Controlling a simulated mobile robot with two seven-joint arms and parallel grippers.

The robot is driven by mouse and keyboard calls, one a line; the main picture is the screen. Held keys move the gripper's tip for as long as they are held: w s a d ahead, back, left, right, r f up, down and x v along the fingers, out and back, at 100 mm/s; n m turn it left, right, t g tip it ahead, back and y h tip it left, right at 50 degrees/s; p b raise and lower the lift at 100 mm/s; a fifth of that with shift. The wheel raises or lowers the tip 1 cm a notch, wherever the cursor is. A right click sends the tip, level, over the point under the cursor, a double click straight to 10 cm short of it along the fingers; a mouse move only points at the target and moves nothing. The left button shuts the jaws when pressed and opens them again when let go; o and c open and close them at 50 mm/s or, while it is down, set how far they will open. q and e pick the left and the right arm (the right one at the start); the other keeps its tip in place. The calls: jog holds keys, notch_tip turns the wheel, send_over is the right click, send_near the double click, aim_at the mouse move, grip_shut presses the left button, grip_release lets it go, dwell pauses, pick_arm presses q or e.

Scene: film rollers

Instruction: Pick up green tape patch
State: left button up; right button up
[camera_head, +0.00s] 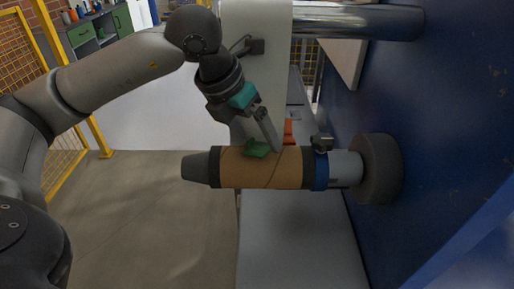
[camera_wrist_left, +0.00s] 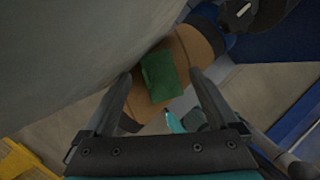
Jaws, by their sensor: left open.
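The green tape patch (camera_head: 255,148) lies on the upper side of a brown cardboard roll (camera_head: 270,172), left of its middle. In the left wrist view the patch (camera_wrist_left: 161,77) is a dark green rectangle on the brown roll (camera_wrist_left: 190,45). My left gripper (camera_head: 272,142) reaches down to the roll from above, close to the patch and just right of it in the head view. In the left wrist view its two fingers (camera_wrist_left: 160,73) are spread, one on each side of the patch, with nothing gripped. I cannot tell whether they touch the roll.
The roll sits on a horizontal shaft with a dark tapered end (camera_head: 195,167) and a blue collar (camera_head: 321,171) carrying a black knob (camera_head: 322,143). A blue machine wall (camera_head: 440,130) closes off the right. Open floor (camera_head: 150,220) lies to the left.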

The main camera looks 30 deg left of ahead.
pick_arm(q)
jog(key=shift+w+d+f, duration=0.1)
jog(key=shift+w+f, duration=0.1)
jog(key=shift+f, duration=0.3)
jog(key=c, duration=1.2)
jog(key=shift+r, duration=0.2)
